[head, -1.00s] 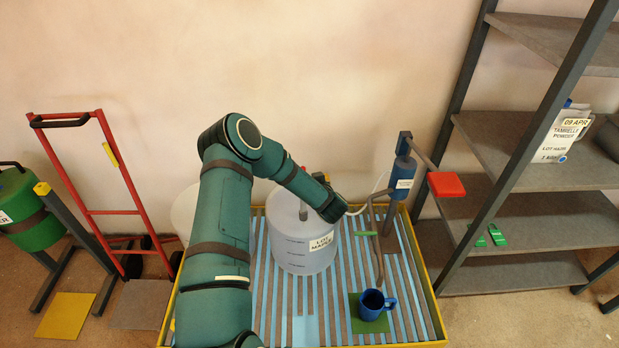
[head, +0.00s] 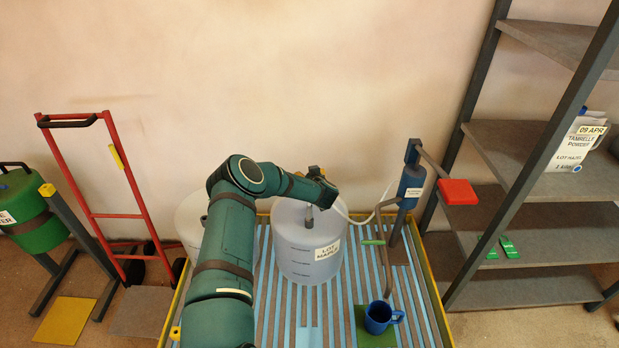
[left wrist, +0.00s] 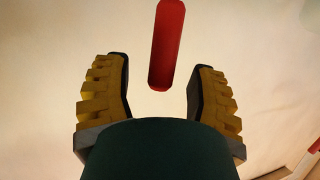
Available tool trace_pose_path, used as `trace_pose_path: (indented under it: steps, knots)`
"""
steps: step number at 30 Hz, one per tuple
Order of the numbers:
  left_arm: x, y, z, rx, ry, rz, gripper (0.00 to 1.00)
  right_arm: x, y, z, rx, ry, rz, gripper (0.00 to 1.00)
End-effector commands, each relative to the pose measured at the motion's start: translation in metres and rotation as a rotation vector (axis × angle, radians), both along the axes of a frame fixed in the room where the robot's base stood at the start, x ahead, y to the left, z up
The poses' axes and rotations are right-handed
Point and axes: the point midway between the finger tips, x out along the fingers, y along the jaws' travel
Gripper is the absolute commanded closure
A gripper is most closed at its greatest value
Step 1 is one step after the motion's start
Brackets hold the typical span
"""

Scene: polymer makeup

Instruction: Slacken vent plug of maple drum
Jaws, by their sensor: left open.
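The maple drum (head: 310,265) is a pale translucent cylinder with a "LOT MAPLE" label, standing upright in the slatted tray. A grey upright fitting (head: 309,217) stands on its top; I cannot tell whether this is the vent plug. My left gripper (head: 318,176) is beyond and above the drum's top, apart from the fitting, partly hidden by its own wrist. In the left wrist view its yellow-padded fingers (left wrist: 160,92) are apart. A red bar (left wrist: 166,45) shows beyond the gap between them. My right gripper is out of view.
A second pale drum (head: 190,218) is partly behind my arm. A white hose runs from behind the maple drum to a blue dispenser (head: 411,184) with a red paddle (head: 457,192). A blue mug (head: 379,318) stands on a green mat. A shelf rack is at right, a red hand truck (head: 95,215) at left.

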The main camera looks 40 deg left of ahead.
Motion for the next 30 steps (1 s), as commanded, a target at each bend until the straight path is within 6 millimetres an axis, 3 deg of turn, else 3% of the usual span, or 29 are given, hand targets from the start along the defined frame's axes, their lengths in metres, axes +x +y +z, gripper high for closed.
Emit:
trace_pose_path:
  steps: [9,14,15,30]
  knots:
    - [0.0009,0.0013,-0.0002,0.000,0.000,0.000,0.41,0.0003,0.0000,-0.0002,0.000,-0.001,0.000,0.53]
    - [0.0009,0.0013,-0.0002,0.000,0.000,0.000,0.97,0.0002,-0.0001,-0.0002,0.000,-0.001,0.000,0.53]
    - [0.0008,0.0013,-0.0002,0.000,0.000,0.000,1.00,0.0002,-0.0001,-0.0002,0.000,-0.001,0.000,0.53]
    - [0.0012,0.0014,-0.0002,0.002,-0.001,0.000,1.00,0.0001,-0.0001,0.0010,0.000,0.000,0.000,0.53]
